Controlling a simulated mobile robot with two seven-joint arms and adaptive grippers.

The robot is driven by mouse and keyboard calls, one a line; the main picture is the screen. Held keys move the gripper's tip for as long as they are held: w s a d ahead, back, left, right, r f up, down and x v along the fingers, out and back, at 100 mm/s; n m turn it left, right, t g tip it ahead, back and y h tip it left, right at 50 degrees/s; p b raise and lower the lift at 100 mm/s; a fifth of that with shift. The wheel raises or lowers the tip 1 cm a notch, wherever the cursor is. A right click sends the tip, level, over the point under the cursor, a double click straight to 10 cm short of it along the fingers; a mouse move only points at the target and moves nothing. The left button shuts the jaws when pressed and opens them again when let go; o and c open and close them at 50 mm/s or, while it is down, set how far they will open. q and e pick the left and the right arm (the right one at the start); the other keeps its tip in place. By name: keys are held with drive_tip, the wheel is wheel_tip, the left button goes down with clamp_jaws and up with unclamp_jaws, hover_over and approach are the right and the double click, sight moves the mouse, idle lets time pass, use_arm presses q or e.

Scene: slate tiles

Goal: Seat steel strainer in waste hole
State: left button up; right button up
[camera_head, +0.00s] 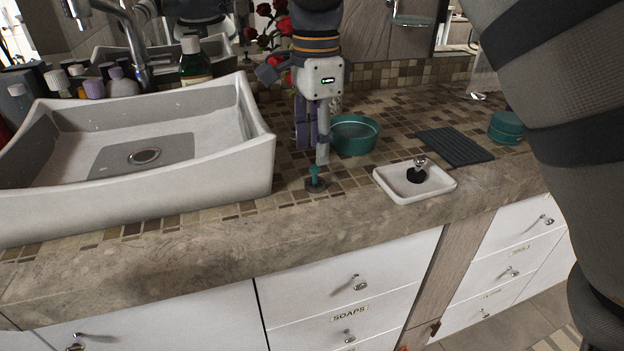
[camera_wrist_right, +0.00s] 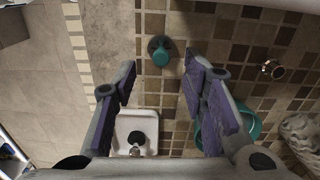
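The strainer (camera_head: 315,184) appears as a dark grey metal disc with a teal knob, standing upright on the tiled counter near its front edge. It also shows in the right wrist view (camera_wrist_right: 161,51), just beyond the gap between the fingertips. My right gripper (camera_head: 312,150) points down above the strainer, open and empty, its fingers apart from the knob. A small white square basin (camera_head: 390,184) sits to the right, with a dark round waste hole (camera_head: 415,176) and a small steel fitting (camera_head: 421,162) at its back. My left gripper is not in view.
A teal bowl (camera_head: 355,134) stands close behind the right gripper. A black ribbed mat (camera_head: 455,146) and a teal jar (camera_head: 506,129) lie further right. A large white sink (camera_head: 230,165) rises at left. A coppery ring (camera_wrist_right: 272,69) shows in the wrist view.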

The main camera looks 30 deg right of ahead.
sight(315, 167)
wheel_tip(315, 167, down, 6)
drive_tip(key=shift+w+r, duration=0.1)
drive_tip(key=shift+r, duration=0.2)
clamp_jaws()
